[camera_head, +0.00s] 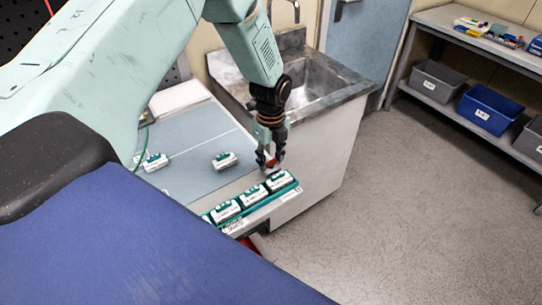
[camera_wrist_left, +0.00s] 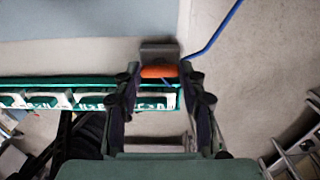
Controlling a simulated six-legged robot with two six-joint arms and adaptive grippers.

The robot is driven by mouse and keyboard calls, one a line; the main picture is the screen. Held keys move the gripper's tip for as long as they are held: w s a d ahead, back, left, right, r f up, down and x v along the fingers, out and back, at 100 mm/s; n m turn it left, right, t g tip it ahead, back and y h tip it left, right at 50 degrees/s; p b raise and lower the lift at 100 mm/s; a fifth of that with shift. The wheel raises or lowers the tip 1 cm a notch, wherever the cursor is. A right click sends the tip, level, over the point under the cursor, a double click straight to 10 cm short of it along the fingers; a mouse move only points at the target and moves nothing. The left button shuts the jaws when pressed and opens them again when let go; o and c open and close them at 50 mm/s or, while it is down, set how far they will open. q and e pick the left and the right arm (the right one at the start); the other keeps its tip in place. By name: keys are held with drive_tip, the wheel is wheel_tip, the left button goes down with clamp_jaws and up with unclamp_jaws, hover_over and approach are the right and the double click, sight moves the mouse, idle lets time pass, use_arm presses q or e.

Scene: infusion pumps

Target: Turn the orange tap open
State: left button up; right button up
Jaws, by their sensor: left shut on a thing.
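The orange tap (camera_wrist_left: 158,72) shows in the left wrist view as a short bar lying crosswise between my left fingertips. My left gripper (camera_wrist_left: 160,80) is shut on it, one finger at each end. A grey block sits just beyond the tap. In the head view my left gripper (camera_head: 270,162) reaches down to the far right end of the rack of pumps (camera_head: 262,207). The tap is mostly hidden there by the fingers, with only a small reddish patch visible. My right gripper is in neither view.
White and green pumps (camera_head: 226,211) sit in the rack, and others (camera_head: 225,161) lie on the grey-blue table mat (camera_head: 200,180). A blue tube (camera_wrist_left: 215,40) runs from near the tap. A sink (camera_head: 310,85) stands behind. The floor to the right is clear.

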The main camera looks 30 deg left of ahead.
use_arm(q)
drive_tip(key=shift+w, duration=0.1)
drive_tip(key=n, duration=0.5)
drive_tip(key=shift+r+p, duration=0.1)
drive_tip(key=shift+p, duration=0.3)
drive_tip(key=shift+w+n+p, duration=0.15)
drive_tip(key=shift+n+p, duration=0.25)
drive_tip(key=shift+n, duration=1.9)
drive_tip(key=o, duration=1.1)
drive_tip(key=shift+s, duration=0.2)
drive_tip(key=shift+o, duration=0.2)
